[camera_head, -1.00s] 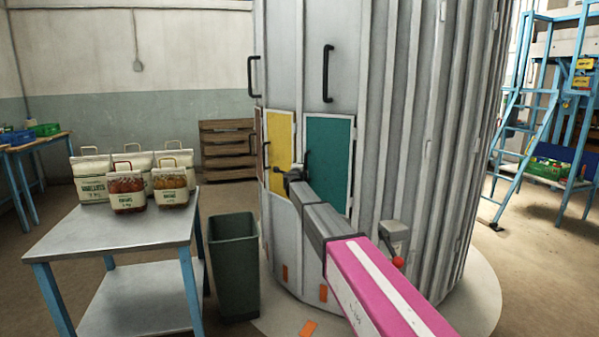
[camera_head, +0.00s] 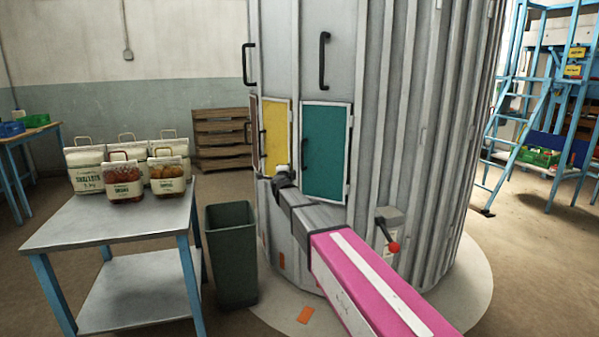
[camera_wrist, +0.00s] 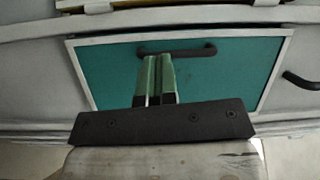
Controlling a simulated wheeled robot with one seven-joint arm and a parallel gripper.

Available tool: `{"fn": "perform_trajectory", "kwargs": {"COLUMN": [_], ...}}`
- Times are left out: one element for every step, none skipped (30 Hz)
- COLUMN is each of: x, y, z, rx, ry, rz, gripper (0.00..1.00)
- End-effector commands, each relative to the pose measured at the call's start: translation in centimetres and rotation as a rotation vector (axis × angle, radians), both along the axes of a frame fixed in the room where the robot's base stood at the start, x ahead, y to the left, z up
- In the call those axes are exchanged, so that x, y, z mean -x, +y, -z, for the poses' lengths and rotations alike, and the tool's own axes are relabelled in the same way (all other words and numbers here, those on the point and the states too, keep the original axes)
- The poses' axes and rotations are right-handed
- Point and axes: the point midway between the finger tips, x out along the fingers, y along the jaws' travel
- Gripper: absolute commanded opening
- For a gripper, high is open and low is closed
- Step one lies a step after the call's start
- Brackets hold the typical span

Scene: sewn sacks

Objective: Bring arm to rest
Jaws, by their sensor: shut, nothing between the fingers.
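My arm, with a pink and white link, reaches forward toward the ribbed grey metal cylinder (camera_head: 400,120). My gripper (camera_head: 281,170) is at its far end, in front of the cylinder near the lower edges of a yellow door and a teal door (camera_head: 325,165). In the wrist view my gripper (camera_wrist: 159,58) has its two green fingers together, shut and empty. The teal door (camera_wrist: 220,85) fills the view beyond them, with its dark handle (camera_wrist: 180,50) behind the fingertips. I cannot tell whether the fingers touch the handle.
A metal table (camera_head: 120,213) at left holds several labelled sacks (camera_head: 122,182). A dark green bin (camera_head: 231,255) stands between the table and the cylinder. A red-knobbed lever (camera_head: 393,247) juts from the cylinder. A blue ladder stand (camera_head: 530,110) is at right. Wooden pallets (camera_head: 222,140) stand behind.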

Motion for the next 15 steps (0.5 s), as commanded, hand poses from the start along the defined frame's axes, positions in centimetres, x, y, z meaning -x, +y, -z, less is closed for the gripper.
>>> {"fn": "perform_trajectory", "kwargs": {"x": [1.2,1.8,2.5,3.2,3.9,4.9,5.8,6.7,8.1,9.2,10.3,11.9,13.2,14.4,16.1], "y": [-1.1,-1.5,-2.0,-2.4,-2.7,-3.3,-3.8,-4.3,-5.1,-5.7,-6.4,-7.3,-8.0,-8.9,-9.9], "z": [1.1,1.8,2.8,3.6,4.6,5.9,7.0,8.2,9.9,11.2,12.6,14.4,15.7,17.0,18.6], "rx": [0.060,0.100,0.157,0.201,0.246,0.306,0.354,0.400,0.463,0.510,0.555,0.615,0.656,0.694,0.744], "ry": [0.007,0.012,0.024,0.035,0.049,0.072,0.094,0.119,0.156,0.188,0.223,0.274,0.313,0.354,0.410], "rz": [-0.049,-0.085,-0.137,-0.176,-0.216,-0.271,-0.312,-0.357,-0.412,-0.456,-0.498,-0.554,-0.594,-0.630,-0.679], "gripper": [0.00,0.00,0.00,0.00,0.00,0.00,0.00,0.00,0.00,0.00,0.00,0.00,0.00,0.00,0.00]}}
